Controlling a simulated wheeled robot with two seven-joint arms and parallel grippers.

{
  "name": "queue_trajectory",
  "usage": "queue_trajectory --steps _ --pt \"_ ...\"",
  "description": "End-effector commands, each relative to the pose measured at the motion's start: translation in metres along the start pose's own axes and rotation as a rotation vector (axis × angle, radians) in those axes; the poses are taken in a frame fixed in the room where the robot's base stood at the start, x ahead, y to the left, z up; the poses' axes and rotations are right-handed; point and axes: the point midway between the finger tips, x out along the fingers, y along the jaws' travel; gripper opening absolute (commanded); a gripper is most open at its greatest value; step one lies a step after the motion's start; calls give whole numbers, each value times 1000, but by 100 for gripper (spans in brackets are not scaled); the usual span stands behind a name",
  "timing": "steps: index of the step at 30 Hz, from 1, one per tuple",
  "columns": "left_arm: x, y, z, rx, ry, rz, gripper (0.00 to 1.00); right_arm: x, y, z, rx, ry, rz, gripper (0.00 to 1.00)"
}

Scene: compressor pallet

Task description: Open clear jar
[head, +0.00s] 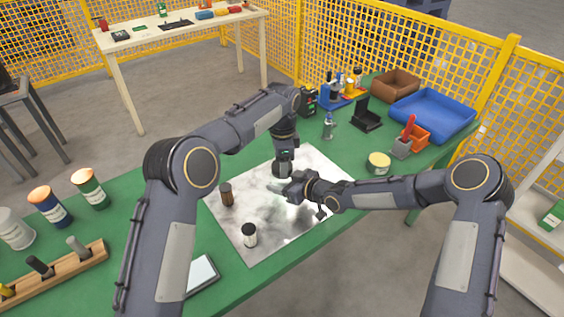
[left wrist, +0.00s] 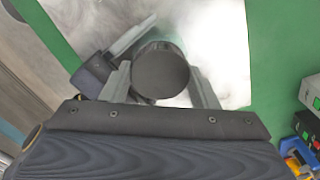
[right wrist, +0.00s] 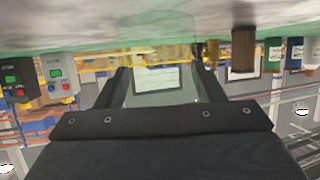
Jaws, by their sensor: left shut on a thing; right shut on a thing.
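My left gripper (head: 283,170) points down over the pale mat (head: 245,205). In the left wrist view its fingers (left wrist: 162,80) are shut on the sides of a round dark lid (left wrist: 161,73), seen from above. My right gripper (head: 292,188) reaches in level from the right, just below the left one. In the right wrist view, which is upside down, its fingers (right wrist: 160,88) are shut around the see-through clear jar (right wrist: 160,78). The arms mostly hide the jar in the head view. I cannot tell whether the lid touches the jar's rim.
A brown jar (head: 227,194) and a white jar with a black lid (head: 250,236) stand on the mat. A yellow-topped tin (head: 379,163) stands near my right forearm. A blue tray (head: 433,113) and brown bin (head: 395,84) sit farther back. A tablet (head: 202,275) lies near the front.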

Motion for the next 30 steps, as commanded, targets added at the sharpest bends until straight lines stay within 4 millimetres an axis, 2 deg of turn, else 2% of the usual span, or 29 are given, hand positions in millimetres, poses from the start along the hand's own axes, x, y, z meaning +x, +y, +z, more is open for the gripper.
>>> queue_trajectory --steps 4,5,10,19,27,30 --pt "0 0 0 2 1 -1 27 0 0 0 0 0 0 0" --pt "0 0 0 2 1 -1 56 0 0 0 0 0 0 0" --pt "0 0 0 3 1 -1 76 0 0 0 0 0 0 0" --pt "-4 0 0 4 2 -2 76 0 0 0 0 1 0 0" --pt "-38 -1 0 3 2 -2 76 0 0 0 0 0 0 0" --pt "-44 0 0 4 2 -1 76 0 0 0 0 1 0 0"
